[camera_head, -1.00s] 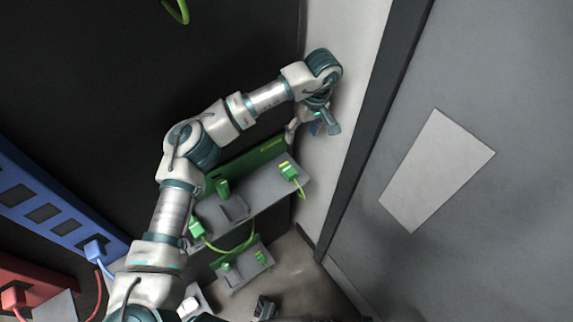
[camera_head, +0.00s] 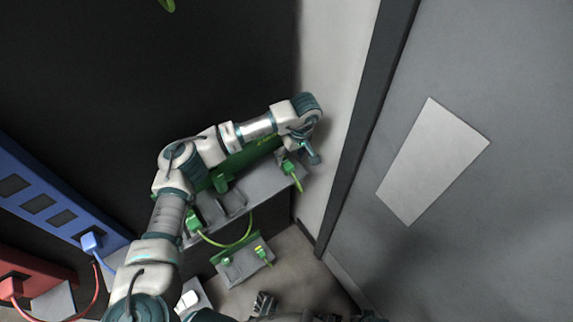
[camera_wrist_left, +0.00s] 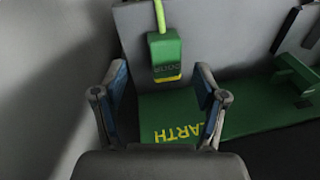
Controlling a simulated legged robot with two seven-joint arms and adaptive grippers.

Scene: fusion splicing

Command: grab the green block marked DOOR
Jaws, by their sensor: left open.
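The green block marked DOOR (camera_wrist_left: 164,55), with a yellow end and a light green cable, sits on a grey shelf (camera_wrist_left: 210,30) in the left wrist view. In the head view the block (camera_head: 289,167) is at the shelf's right end. My left gripper (camera_head: 307,150) is just above and beside it, partly hidden by its own wrist. In the left wrist view its two fingers (camera_wrist_left: 160,82) are spread and empty, with the block ahead between and beyond the tips. What seems to be my right gripper (camera_head: 264,304) shows at the bottom edge, too dark to read.
A green panel lettered EARTH (camera_wrist_left: 178,132) runs along the shelf. Another green block (camera_head: 194,222) with a cable stands left. A lower grey shelf (camera_head: 238,268) holds green plugs. A pale wall (camera_head: 338,90) stands close right of my left gripper. Blue (camera_head: 55,205) and red (camera_head: 35,268) panels are left.

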